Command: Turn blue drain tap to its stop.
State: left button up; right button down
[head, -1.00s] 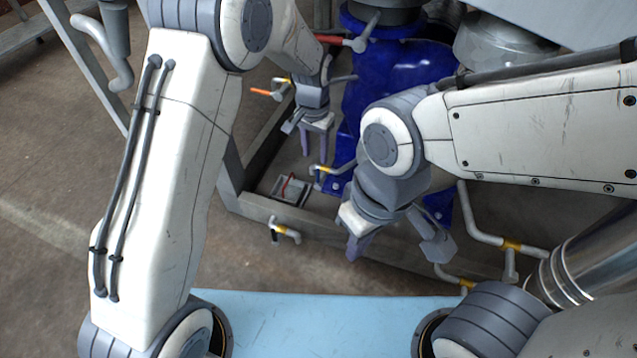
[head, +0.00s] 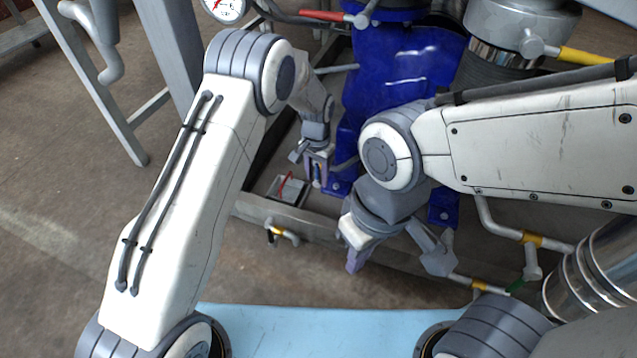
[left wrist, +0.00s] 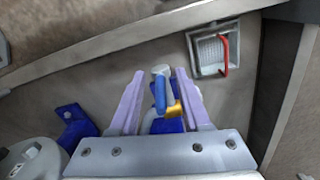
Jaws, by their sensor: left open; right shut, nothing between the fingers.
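The blue drain tap (left wrist: 160,94) shows in the left wrist view, with a blue lever on a grey pipe with a yellow band. It stands between the two purple fingers of my open left gripper (left wrist: 160,74), with gaps on both sides. In the head view my left gripper (head: 317,176) reaches down over the tap beside the blue machine foot, and hides most of it. My right gripper (head: 355,262) is shut and empty, nearer the front and to the right, above the frame's front beam.
A small tray with a red handle (head: 287,188) sits left of the tap. Another pipe tap with a yellow band (head: 283,233) sticks out of the front beam (head: 330,233). The blue machine body (head: 400,75) rises behind. Pipes (head: 505,230) run at the right.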

pick_arm(q)
jog(key=shift+f, duration=0.4)
jog(key=shift+c, duration=0.4)
grip_shut()
jog(key=shift+d+r, duration=0.1)
dwell(0.7)
